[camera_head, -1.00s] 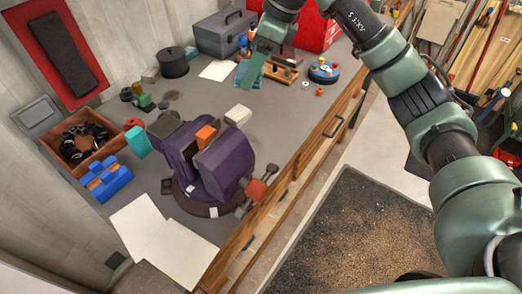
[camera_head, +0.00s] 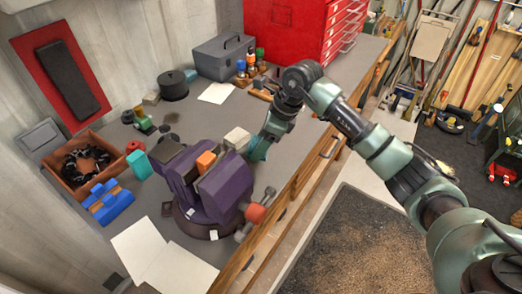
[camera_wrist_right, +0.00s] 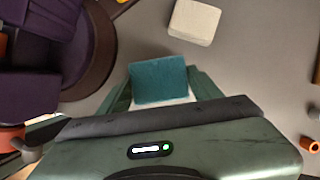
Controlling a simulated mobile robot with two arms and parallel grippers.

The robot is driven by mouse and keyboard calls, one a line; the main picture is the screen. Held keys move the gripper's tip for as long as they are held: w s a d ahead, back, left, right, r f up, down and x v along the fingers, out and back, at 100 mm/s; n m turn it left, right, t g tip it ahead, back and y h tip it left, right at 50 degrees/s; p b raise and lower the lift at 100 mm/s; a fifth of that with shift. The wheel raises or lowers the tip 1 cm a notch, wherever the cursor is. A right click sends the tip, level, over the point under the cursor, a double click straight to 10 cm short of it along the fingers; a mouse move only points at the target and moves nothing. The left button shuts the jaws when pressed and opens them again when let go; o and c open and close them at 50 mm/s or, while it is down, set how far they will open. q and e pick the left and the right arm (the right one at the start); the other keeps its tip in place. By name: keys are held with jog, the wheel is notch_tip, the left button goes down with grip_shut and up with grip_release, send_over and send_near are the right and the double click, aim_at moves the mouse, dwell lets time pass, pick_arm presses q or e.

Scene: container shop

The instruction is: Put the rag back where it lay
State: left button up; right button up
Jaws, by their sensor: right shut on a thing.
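The rag (camera_wrist_right: 158,80) is a teal, cloth-textured piece between the two fingers of my right gripper (camera_wrist_right: 160,92). The gripper is shut on it. In the head view my right gripper (camera_head: 260,147) points down over the bench, just right of the purple vise (camera_head: 214,187), and the rag is mostly hidden there. A cream block (camera_head: 237,138) lies on the bench close by; it also shows in the wrist view (camera_wrist_right: 194,21), just beyond the rag and apart from it. I cannot tell whether the rag touches the bench. My left gripper is not in view.
The bench (camera_head: 215,115) carries a teal block (camera_head: 139,164), a blue-and-orange thing (camera_head: 108,202), a brown box (camera_head: 70,181) of black parts and white sheets (camera_head: 165,263). A grey toolbox (camera_head: 224,57) and a red drawer cabinet (camera_head: 290,35) stand behind.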

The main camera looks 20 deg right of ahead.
notch_tip(320, 180, down, 4)
jog(key=shift+r+p, duration=0.15)
jog(key=shift+p, duration=0.35)
jog(key=shift+f, duration=0.2)
jog(key=shift+f, duration=0.1)
jog(key=shift+f+b, duration=0.15)
jog(key=shift+b, duration=0.15)
jog(key=o, duration=1.3)
jog(key=shift+r, duration=0.2)
